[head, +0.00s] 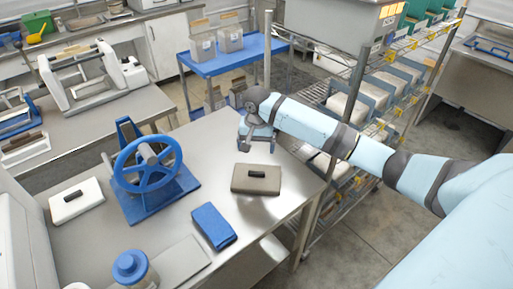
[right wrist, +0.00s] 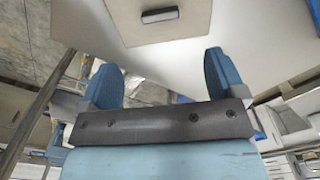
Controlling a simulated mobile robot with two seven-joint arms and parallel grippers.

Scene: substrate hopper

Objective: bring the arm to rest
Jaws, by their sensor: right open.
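My right arm comes in from the right in the head view and reaches over the far right part of the metal table (head: 215,165). Its gripper (head: 257,146) is above the table, just behind a grey-brown lid with a dark handle (head: 256,186). In the right wrist view the gripper's two blue fingers (right wrist: 160,78) stand wide apart with nothing between them. A pale panel with a dark handle (right wrist: 160,30) shows beyond the fingertips. My left gripper is not in either view.
A blue hand wheel on a base (head: 145,165), a white lid (head: 77,200), a blue block (head: 213,226) and a blue-capped jar (head: 131,268) are on the table. A wire shelf rack (head: 322,190) stands close beside the arm. A blue cart (head: 228,62) is behind.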

